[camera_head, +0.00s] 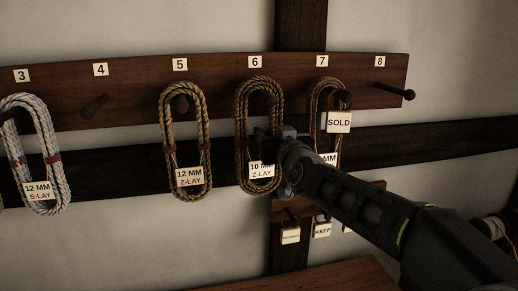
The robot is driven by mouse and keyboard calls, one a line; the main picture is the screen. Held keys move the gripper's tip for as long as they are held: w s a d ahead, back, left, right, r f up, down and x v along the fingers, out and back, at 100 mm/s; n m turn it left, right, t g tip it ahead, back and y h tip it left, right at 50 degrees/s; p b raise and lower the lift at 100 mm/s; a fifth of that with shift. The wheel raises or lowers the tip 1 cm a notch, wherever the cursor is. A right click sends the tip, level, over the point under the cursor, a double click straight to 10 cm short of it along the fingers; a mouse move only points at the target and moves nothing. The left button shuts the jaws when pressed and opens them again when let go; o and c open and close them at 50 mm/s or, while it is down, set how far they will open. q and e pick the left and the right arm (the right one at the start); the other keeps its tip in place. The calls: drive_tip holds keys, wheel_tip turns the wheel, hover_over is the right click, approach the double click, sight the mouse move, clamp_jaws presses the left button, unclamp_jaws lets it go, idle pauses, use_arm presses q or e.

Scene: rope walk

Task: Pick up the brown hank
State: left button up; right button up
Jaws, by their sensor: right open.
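A brown rope hank (243,125) hangs at number 6 on the wooden peg rail, with a white tag (261,171) reading "10 M…" and "Z-LAY". My right gripper (268,142) is in front of the right side of this hank and hides part of it and of its tag. The gripper is open; I cannot tell whether it touches the rope. Another brown hank (316,95) hangs at number 7, with a "SOLD" tag (339,122); my right arm hides its lower part. My left gripper is not in view.
A tan hank (165,125) hangs at 5 and a white hank (62,165) at 3. Peg 4 (95,106) and peg 8 (396,92) are bare. Below are small tags (290,236), one reading "KEEP", and a wooden surface (310,277). Another coil (495,228) shows at the right edge.

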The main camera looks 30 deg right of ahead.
drive_tip(key=shift+c, duration=0.3)
clamp_jaws()
idle(0.4)
